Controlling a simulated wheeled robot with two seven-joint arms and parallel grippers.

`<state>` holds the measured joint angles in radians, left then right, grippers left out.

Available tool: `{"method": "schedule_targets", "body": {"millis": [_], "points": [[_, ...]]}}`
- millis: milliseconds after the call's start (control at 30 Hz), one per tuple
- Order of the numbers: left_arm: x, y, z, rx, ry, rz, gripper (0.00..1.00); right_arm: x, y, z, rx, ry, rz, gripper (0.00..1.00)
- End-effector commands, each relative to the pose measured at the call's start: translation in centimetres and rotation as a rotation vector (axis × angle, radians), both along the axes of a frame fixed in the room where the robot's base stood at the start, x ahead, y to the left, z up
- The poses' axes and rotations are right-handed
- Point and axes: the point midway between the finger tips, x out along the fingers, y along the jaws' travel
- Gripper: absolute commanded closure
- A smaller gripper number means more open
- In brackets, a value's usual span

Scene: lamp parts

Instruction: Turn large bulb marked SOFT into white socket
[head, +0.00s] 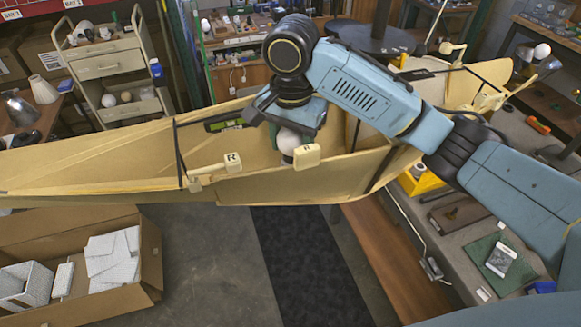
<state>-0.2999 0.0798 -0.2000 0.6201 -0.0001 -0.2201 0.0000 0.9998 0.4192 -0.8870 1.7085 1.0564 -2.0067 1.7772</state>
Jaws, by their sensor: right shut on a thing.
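My right gripper (288,125) points down over the near wall of a long tan hull-shaped piece. It is shut on a white bulb (287,142), whose rounded surface shows just below the jaws. The word SOFT cannot be read on it. I cannot make out a white socket. My left gripper is not in view.
The tan hull (90,170) spans the middle. A cream drawer cart (110,68) with small round bulbs stands behind it at left. A cardboard box (140,275) of white pieces is at lower left. A bench (450,240) is at right. Dark floor lies clear in front.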

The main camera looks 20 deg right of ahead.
Motion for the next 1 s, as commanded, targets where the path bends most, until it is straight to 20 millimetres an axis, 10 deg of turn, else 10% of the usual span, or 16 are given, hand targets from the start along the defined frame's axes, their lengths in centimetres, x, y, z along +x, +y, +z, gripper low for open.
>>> {"method": "schedule_targets", "body": {"millis": [400,967,1000], "points": [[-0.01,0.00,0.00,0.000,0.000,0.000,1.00,0.11,-0.11,-0.13,-0.006,0.003,-0.486,0.67],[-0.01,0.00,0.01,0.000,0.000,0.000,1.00,0.13,-0.11,-0.09,-0.006,0.003,-0.698,0.67],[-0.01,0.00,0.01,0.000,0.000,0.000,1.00,0.13,-0.11,-0.09,-0.006,0.004,-0.703,0.47]]}}
